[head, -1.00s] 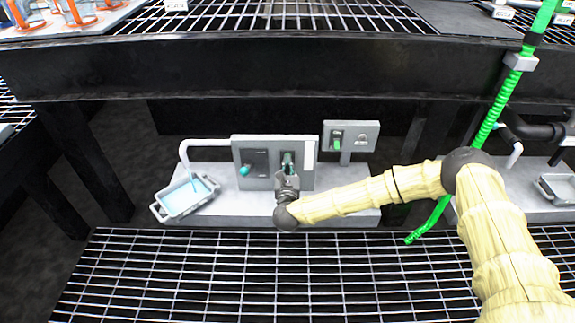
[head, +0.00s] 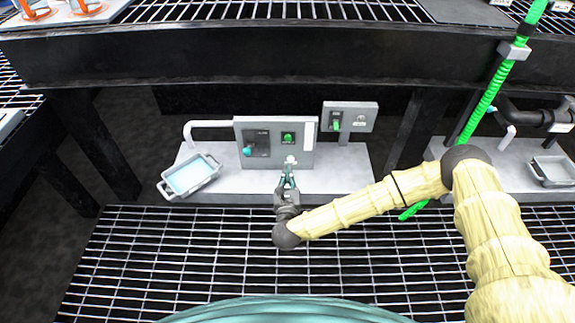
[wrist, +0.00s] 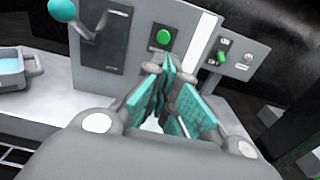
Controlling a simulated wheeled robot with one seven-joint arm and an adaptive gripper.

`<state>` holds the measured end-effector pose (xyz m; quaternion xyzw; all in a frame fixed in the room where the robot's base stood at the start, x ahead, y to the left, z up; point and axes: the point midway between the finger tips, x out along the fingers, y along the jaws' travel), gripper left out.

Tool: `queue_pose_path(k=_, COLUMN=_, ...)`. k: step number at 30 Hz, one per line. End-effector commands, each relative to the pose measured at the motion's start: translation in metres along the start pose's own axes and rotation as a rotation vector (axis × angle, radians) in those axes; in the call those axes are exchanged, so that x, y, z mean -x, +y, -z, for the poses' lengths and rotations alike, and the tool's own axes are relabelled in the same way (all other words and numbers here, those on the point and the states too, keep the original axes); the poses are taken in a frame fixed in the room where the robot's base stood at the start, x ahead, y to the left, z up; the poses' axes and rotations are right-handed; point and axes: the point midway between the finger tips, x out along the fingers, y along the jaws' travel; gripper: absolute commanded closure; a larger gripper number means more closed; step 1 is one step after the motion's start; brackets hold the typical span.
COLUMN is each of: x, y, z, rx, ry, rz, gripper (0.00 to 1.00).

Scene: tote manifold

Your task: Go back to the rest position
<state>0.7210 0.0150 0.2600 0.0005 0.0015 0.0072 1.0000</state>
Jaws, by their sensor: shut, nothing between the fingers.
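My gripper (head: 289,168) is shut and empty in front of the grey control panel (head: 225,146), below its green button (head: 288,137). A gap shows between the fingertips and the panel. In the wrist view the teal finger pads (wrist: 172,95) are together, and the green button (wrist: 163,37) is above them, clear of the fingers. The teal-knobbed lever (head: 247,151) sits on the panel's left part. The knob also shows at the top left of the wrist view (wrist: 62,10).
A tray of pale blue liquid (head: 190,176) stands left, under a pale spout (head: 186,130). A smaller switch box (head: 349,116) is at right. A dark beam (head: 280,62) crosses above. A green hose (head: 492,88) hangs right. Open grating (head: 180,260) lies in front.

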Motion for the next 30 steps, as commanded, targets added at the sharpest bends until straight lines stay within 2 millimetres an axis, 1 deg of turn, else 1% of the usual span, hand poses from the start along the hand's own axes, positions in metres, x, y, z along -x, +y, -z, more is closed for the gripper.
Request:
queue_pose_path(k=16, x=0.002, y=0.0, z=0.001, rx=0.0, ry=0.0, rz=0.0, gripper=1.0)
queue_pose_path(k=20, x=0.007, y=0.006, z=0.002, rx=0.036, ry=0.014, rz=-0.024, gripper=1.0)
queue_pose_path(k=23, x=0.022, y=0.019, z=0.01, rx=0.142, ry=0.054, rz=-0.094, gripper=1.0)
queue_pose_path(k=25, x=0.039, y=0.032, z=0.018, rx=0.262, ry=0.092, rz=-0.172, gripper=1.0)
queue_pose_path(k=28, x=0.071, y=0.047, z=0.036, rx=0.472, ry=0.147, rz=-0.311, gripper=1.0)
queue_pose_path(k=29, x=0.082, y=0.05, z=0.042, rx=0.538, ry=0.161, rz=-0.354, gripper=1.0)
queue_pose_path(k=30, x=0.096, y=0.052, z=0.049, rx=0.623, ry=0.177, rz=-0.412, gripper=1.0)
